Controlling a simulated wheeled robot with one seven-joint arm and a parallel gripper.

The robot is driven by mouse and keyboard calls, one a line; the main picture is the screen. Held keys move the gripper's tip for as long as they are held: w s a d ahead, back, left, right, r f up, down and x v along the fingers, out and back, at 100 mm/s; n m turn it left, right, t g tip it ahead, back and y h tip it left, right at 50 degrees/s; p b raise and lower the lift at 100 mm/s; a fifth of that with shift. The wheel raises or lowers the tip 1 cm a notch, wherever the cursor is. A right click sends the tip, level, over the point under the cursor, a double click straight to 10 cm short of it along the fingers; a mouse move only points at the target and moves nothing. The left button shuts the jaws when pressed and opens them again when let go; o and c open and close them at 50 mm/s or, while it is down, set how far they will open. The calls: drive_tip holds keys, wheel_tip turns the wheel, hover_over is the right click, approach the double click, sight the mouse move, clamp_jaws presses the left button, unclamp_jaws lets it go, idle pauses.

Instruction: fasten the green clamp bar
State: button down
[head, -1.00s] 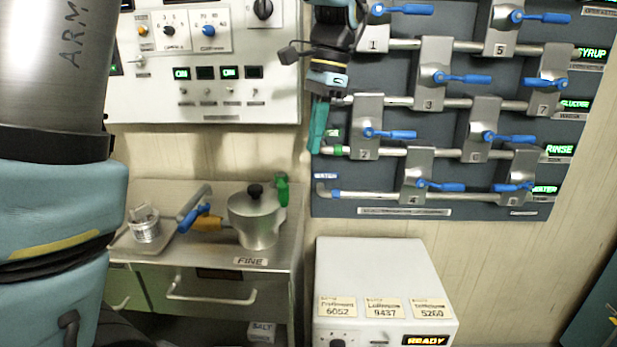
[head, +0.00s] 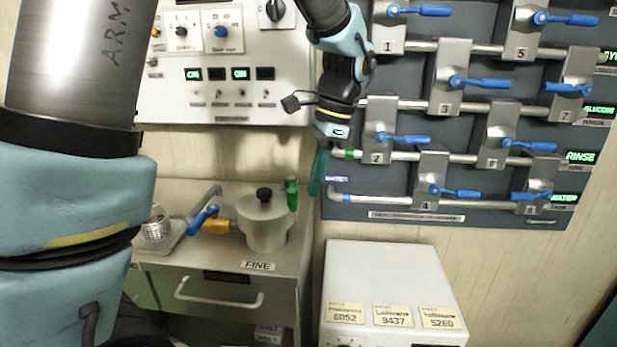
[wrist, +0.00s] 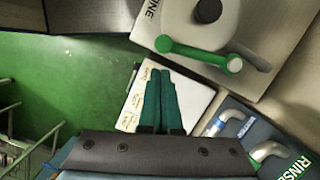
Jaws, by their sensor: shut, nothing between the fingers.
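The green clamp bar (head: 291,190) is at the right side of the metal pot (head: 262,228) on the steel counter. In the wrist view the green bar (wrist: 198,54) lies beside the pot's round lid (wrist: 195,22), with a rounded knob at each end. Whether it is latched cannot be told. The lid has a black knob (head: 264,194). My gripper (head: 316,190) has dark green fingers, shut and empty, pointing down just right of the bar in the head view. In the wrist view my gripper (wrist: 160,75) shows its fingers together, apart from the bar.
A valve panel (head: 450,215) with pipes and blue levers is close on the right. A white box (head: 385,275) stands below it. A control panel (head: 215,105) is above the counter (head: 200,262). A blue handle (head: 203,217) and a mesh cup (head: 156,226) are left of the pot.

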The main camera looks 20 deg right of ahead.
sight(294, 190)
drive_tip(key=shift+w+a, duration=0.1)
drive_tip(key=shift+a, duration=0.5)
drive_tip(key=shift+a+r+m+p, duration=0.15)
drive_tip(key=shift+a+m+p, duration=0.5)
drive_tip(key=shift+a, duration=0.6)
drive_tip(key=shift+f, duration=0.2)
